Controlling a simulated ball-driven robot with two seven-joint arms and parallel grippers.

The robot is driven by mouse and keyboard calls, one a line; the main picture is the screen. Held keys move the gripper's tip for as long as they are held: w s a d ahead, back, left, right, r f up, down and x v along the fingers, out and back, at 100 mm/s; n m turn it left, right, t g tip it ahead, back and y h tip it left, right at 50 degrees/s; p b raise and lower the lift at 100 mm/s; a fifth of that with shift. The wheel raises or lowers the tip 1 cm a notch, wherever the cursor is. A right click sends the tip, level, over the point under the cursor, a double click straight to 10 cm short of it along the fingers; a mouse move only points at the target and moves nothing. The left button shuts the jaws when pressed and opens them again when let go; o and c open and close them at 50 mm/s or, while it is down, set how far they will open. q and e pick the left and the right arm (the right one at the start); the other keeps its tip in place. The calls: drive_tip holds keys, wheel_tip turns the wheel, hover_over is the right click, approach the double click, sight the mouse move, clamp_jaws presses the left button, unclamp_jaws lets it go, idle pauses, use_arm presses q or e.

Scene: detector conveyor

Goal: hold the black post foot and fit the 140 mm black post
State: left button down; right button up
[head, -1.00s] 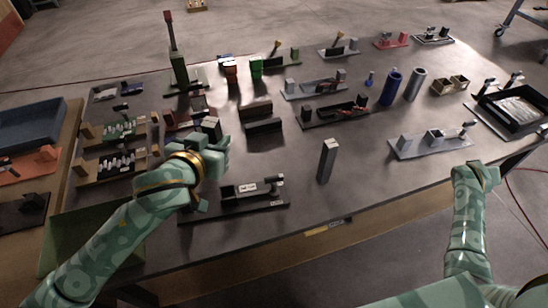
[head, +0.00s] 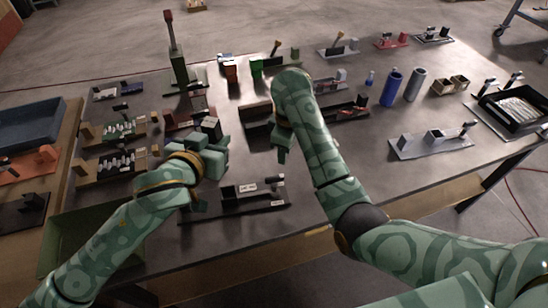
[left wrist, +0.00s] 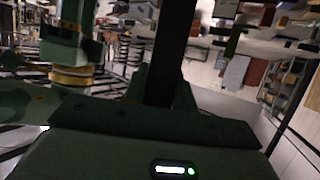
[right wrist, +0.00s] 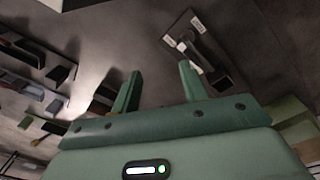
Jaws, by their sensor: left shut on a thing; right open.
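My left gripper (head: 216,158) is shut on a dark block, which I take as the black post foot (head: 211,126), above the left middle of the table. In the left wrist view it shows as a dark upright bar (left wrist: 172,50) between the fingers. My right gripper (head: 282,150) is over the table middle, to the right of the left gripper, pointing down. In the right wrist view its fingers (right wrist: 160,90) are apart with nothing between them. The dark upright post seen earlier is hidden behind my right arm in the head view.
A dark fixture plate (head: 240,208) with small blocks lies near the front edge, between and below my grippers. A blue cylinder (head: 391,88) and grey cylinder (head: 414,85) stand at right. A grey fixture (head: 433,144) lies front right. Several fixtures fill the back and left.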

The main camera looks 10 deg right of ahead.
sight(274, 181)
drive_tip(key=a, duration=0.1)
drive_tip(key=s+a+n, duration=0.2)
drive_tip(key=shift+s+a+f+g, duration=0.1)
drive_tip(key=shift+a+f+g, duration=0.15)
drive_tip(key=shift+g, duration=0.15)
drive_tip(key=shift+s+a+f, duration=0.15)
drive_tip(key=shift+f, duration=0.15)
wheel_tip(274, 181, down, 12)
drive_tip(key=shift+r, duration=0.25)
clamp_jaws()
